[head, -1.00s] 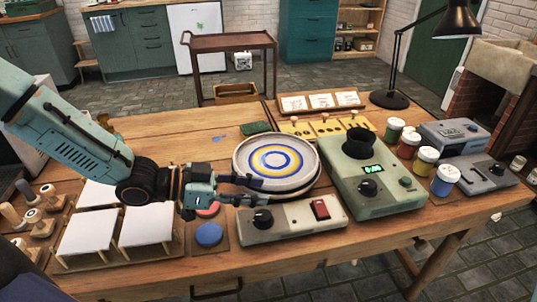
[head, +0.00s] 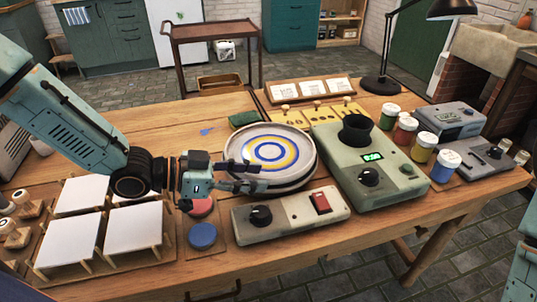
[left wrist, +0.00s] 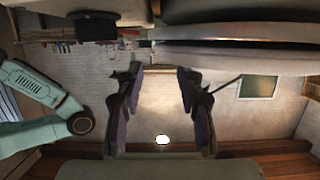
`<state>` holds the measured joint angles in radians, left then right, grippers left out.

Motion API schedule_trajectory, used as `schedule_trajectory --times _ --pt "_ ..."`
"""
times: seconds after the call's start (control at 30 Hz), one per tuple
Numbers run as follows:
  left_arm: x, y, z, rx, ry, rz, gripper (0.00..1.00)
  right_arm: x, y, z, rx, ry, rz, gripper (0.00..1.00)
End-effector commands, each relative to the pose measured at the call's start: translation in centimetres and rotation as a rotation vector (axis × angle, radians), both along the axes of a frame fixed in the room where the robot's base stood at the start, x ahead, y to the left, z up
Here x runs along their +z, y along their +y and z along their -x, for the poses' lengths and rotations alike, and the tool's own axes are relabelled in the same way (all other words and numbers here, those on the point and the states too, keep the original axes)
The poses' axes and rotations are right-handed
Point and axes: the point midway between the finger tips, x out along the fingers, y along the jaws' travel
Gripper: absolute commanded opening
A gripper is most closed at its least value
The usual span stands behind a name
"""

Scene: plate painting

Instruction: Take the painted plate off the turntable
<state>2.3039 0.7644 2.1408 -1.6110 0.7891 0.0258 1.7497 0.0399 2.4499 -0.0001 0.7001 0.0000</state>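The painted plate (head: 291,141), pale with blue and yellow rings, lies on the round turntable (head: 300,180) in the middle of the bench. My left gripper (head: 256,177) is open at the plate's left side, its fingers overlapping the near left rim in the head view. In the left wrist view, my left gripper (left wrist: 158,85) shows a clear gap between its fingers with nothing held. Stacked pale round edges, seemingly plate and turntable, show at the upper right there. I cannot tell whether a finger touches the plate. My right gripper is out of view.
A control box (head: 290,213) with knob and red switch stands in front of the turntable, and a green device (head: 372,165) stands right of it. White tiles on stands (head: 133,227) and red and blue pads (head: 202,236) lie at left. Paint jars (head: 421,150) line the right.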

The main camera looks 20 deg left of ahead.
Motion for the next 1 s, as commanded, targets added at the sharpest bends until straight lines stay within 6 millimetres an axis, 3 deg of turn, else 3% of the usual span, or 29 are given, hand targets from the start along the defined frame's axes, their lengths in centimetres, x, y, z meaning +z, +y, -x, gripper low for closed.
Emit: schedule_trajectory --times 0.6,0.93,1.0 --pt "-1.5 -3.5 -2.7 -0.003 0.000 -0.002 0.37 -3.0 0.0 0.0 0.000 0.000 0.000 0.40" --pt "-1.4 -3.7 -2.9 0.001 -0.001 0.001 0.37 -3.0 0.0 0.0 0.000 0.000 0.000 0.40" --pt "-1.4 -3.7 -2.9 0.000 -0.001 0.001 0.32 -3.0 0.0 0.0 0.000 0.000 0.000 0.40"
